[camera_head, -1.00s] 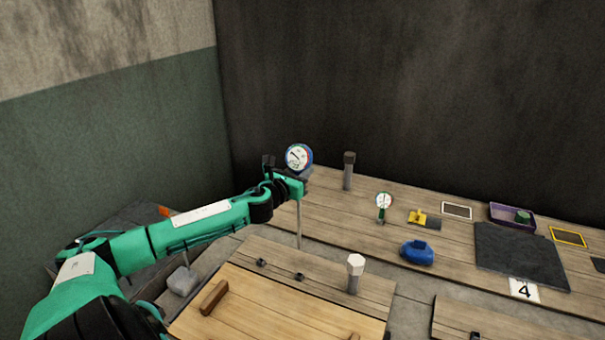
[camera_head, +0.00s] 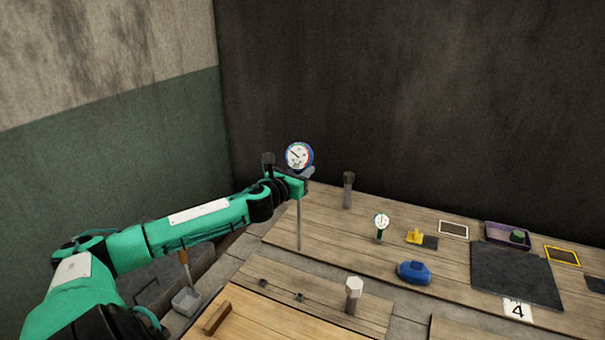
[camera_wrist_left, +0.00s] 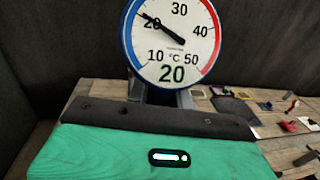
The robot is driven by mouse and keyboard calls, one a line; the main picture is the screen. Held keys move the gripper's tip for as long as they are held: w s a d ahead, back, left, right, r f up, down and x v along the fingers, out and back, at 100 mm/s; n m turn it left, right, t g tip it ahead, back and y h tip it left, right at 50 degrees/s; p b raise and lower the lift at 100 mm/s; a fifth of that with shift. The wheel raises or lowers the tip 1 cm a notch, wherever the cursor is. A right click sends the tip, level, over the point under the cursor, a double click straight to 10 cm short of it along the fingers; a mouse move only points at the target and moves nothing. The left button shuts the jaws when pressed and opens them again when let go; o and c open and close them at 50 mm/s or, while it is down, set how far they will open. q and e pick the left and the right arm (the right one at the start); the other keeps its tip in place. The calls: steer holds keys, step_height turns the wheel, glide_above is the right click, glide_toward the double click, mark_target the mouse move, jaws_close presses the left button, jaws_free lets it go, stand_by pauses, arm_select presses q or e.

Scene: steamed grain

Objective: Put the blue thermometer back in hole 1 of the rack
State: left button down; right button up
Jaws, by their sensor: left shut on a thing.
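The blue thermometer (camera_head: 299,156) has a round white dial with a blue and red rim and a long thin metal stem pointing straight down. My left gripper (camera_head: 306,175) is shut on it just below the dial. The stem is in front of the wooden tabletop in the head view; I cannot tell how far its tip is from the wood. In the left wrist view the dial (camera_wrist_left: 172,42) faces me, upright, with grey fingers below it. I cannot make out a numbered hole or surely tell which part is the rack. My right gripper is out of view.
A dark-topped grey post (camera_head: 348,190), a small green thermometer (camera_head: 381,222), a blue object (camera_head: 413,272) and a purple tray (camera_head: 507,235) are on the back table (camera_head: 330,225). A white-topped post (camera_head: 353,292) stands on the front table. A black slab (camera_head: 515,277) lies right.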

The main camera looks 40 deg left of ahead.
mark_target(298, 155)
arm_select(q)
steer(key=shift+r+p, duration=2.3)
steer(key=shift+r, duration=0.7)
